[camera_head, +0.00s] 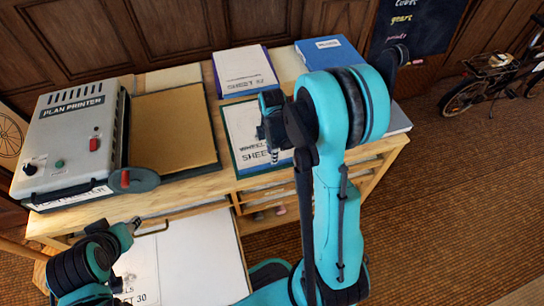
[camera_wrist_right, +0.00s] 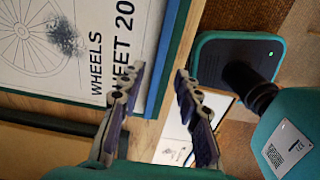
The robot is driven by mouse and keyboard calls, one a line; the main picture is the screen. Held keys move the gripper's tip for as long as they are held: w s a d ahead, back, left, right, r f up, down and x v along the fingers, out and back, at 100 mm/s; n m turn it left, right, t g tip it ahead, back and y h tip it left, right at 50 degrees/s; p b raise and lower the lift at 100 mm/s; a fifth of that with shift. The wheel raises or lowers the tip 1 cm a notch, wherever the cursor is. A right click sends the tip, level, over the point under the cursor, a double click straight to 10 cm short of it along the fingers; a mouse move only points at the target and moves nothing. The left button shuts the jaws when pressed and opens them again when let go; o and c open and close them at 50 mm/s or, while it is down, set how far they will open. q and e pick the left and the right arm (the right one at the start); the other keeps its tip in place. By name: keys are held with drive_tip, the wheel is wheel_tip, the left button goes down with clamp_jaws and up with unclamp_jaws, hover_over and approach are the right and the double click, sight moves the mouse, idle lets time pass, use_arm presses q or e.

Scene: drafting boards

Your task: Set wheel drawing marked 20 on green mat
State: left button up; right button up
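The wheel drawing marked 20 (camera_head: 242,125) lies flat on the green mat (camera_head: 236,168) at the table's front edge. In the right wrist view, the drawing (camera_wrist_right: 100,55) shows part of a spoked wheel and "SHEET 20", with the mat's blue-green border (camera_wrist_right: 165,65) along its edge. In the head view my right arm hides the drawing's right part. My right gripper (camera_head: 272,155) is over the drawing's front part in the head view.
A plan printer (camera_head: 75,130) and a brown board (camera_head: 178,125) stand at left. Sheet 32 (camera_head: 245,70) and a blue folder (camera_head: 330,52) lie at the back. A sheet marked 30 (camera_head: 140,275) lies on a lower white surface (camera_head: 200,260). Open floor is at right.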

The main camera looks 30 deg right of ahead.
drive_tip(key=s+a+r+m+t+p, duration=0.1)
drive_tip(key=s+a+r+m, duration=0.15)
drive_tip(key=r, duration=0.45)
drive_tip(key=s+a+r+m+t+p, duration=0.1)
drive_tip(key=a+r+m+t, duration=0.15)
drive_tip(key=r, duration=0.45)
drive_tip(key=s+a+r+m+t, duration=0.3)
drive_tip(key=s+a+r+m, duration=0.2)
drive_tip(key=m, duration=0.5)
drive_tip(key=shift+s+a+r+t, duration=0.2)
drive_tip(key=shift+s+a+t, duration=0.15)
drive_tip(key=shift+s, duration=0.9)
